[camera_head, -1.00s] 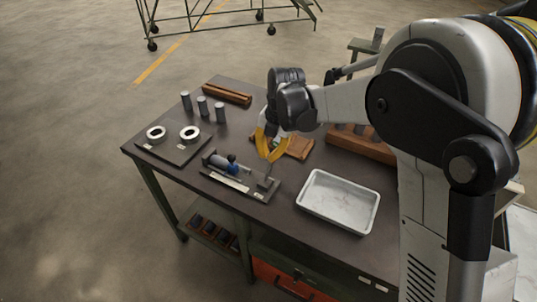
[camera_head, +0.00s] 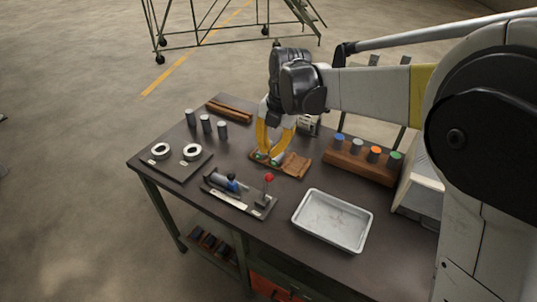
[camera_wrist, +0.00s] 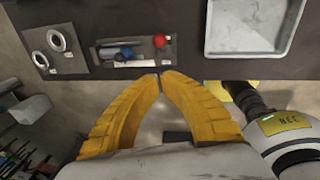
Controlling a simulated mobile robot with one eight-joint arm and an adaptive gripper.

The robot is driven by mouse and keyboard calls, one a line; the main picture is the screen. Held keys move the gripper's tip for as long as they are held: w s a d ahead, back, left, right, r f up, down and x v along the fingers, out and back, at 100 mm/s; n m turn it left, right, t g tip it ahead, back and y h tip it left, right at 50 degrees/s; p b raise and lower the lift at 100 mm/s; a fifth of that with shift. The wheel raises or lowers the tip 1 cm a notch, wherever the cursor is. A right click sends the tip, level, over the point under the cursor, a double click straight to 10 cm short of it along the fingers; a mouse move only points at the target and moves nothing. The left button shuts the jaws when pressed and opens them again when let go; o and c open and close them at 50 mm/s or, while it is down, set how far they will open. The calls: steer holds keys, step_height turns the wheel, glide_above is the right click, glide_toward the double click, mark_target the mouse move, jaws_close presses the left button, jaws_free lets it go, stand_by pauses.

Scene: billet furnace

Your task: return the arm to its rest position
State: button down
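My gripper (camera_head: 269,158) has two yellow fingers that hang downward above the work table (camera_head: 160,180). In the head view it appears over a wooden cradle (camera_head: 296,165) in the table's middle, behind a small fixture with a red-knobbed lever (camera_head: 269,178). In the wrist view the fingertips (camera_wrist: 160,74) come together with almost no gap and nothing between them. The red knob (camera_wrist: 160,41) stands free beyond the tips. My arm reaches in from the right, bent, with its forearm roughly level above the table.
A metal tray (camera_head: 301,222) lies at the front right. A wooden rack with coloured-topped cylinders (camera_head: 334,170) stands at the right. Several grey cylinders (camera_head: 206,124) and a plate with two rings (camera_head: 172,171) are at the left. Floor (camera_head: 70,190) left of the table is open.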

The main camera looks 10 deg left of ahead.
stand_by(0.4)
steer(key=s+d+r+m+t+b, duration=0.2)
steer(key=s+d+m, duration=0.2)
steer(key=d+m, duration=0.3)
steer(key=s+d+r+m+t+b, duration=0.15)
steer(key=s+d+m, duration=0.25)
steer(key=d+m, duration=0.4)
steer(key=s+d+f+m+t+h+b, duration=0.1)
steer(key=s+d+f+m+t+b, duration=0.2)
steer(key=s+d+m, duration=0.8)
step_height(320, 180, down, 2)
steer(key=s+m, duration=0.1)
steer(key=m, duration=0.5)
steer(key=shift+s+d+m+h, duration=0.2)
steer(key=shift+m+h, duration=0.1)
steer(key=shift+h, duration=0.1)
steer(key=shift+f, duration=0.1)
